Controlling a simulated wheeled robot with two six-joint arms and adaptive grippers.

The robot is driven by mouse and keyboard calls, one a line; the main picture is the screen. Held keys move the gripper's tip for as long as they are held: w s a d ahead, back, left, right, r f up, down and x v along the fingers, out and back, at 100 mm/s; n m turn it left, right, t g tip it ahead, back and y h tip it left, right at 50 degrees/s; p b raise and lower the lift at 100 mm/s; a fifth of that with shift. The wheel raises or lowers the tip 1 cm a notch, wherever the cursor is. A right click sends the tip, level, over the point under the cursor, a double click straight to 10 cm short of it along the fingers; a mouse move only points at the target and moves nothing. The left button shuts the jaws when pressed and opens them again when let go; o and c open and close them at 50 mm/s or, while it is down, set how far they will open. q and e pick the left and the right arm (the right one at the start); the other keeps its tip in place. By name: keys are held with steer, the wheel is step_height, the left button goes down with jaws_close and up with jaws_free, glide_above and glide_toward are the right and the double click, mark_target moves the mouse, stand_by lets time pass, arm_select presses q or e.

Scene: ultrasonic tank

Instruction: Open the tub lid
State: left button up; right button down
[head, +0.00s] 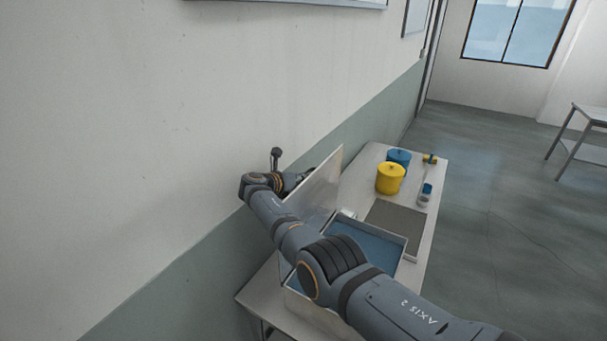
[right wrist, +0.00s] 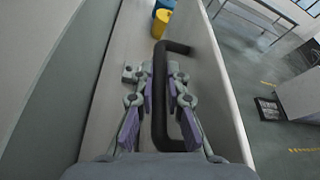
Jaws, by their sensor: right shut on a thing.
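The tub (head: 408,252) stands on the table with a blue interior showing. Its lid (head: 325,180) is raised and stands steeply up along the wall side of the tub. My right arm reaches over the tub, and its gripper is partly hidden behind the lid in the head view. In the right wrist view the black lid handle (right wrist: 160,112) runs between the purple-padded fingers of my right gripper (right wrist: 159,80), which is shut on it. The lid panel (right wrist: 220,85) is on the right there. My left gripper is not in view.
A yellow pot (head: 390,180) and a blue pot (head: 399,156) stand farther along the white table (head: 436,175), with a small cup (head: 424,195) near its right edge. A grey mat area (head: 392,215) beside the tub is bare. The wall (head: 150,130) is close on the left.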

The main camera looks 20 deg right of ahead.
steer(key=shift+s+f, duration=0.1)
steer(key=shift+f, duration=0.15)
steer(key=c, duration=1.7)
jaws_free()
steer(key=shift+o, duration=0.2)
step_height(320, 180, up, 10)
steer(key=shift+a, duration=0.1)
steer(key=shift+f, duration=0.1)
